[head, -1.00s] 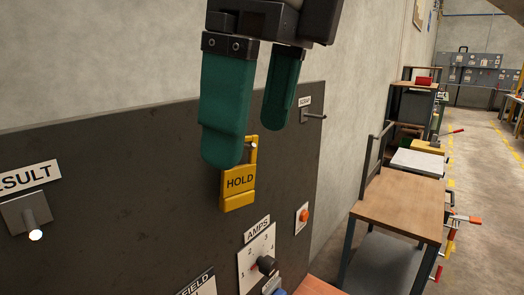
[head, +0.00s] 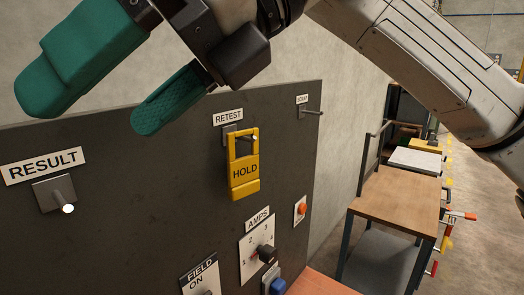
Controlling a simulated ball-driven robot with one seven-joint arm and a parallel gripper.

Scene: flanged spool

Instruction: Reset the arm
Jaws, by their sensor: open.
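My gripper (head: 100,108) is at the upper left, with two green fingers spread apart and nothing between them. It is in front of and above the dark panel (head: 130,205), apart from it. My white arm crosses the upper right. A yellow HOLD tag (head: 244,174) hangs on the panel under the RETEST label (head: 228,117), clear of the gripper.
A wooden-topped cart (head: 400,196) stands to the right, with open floor beyond.

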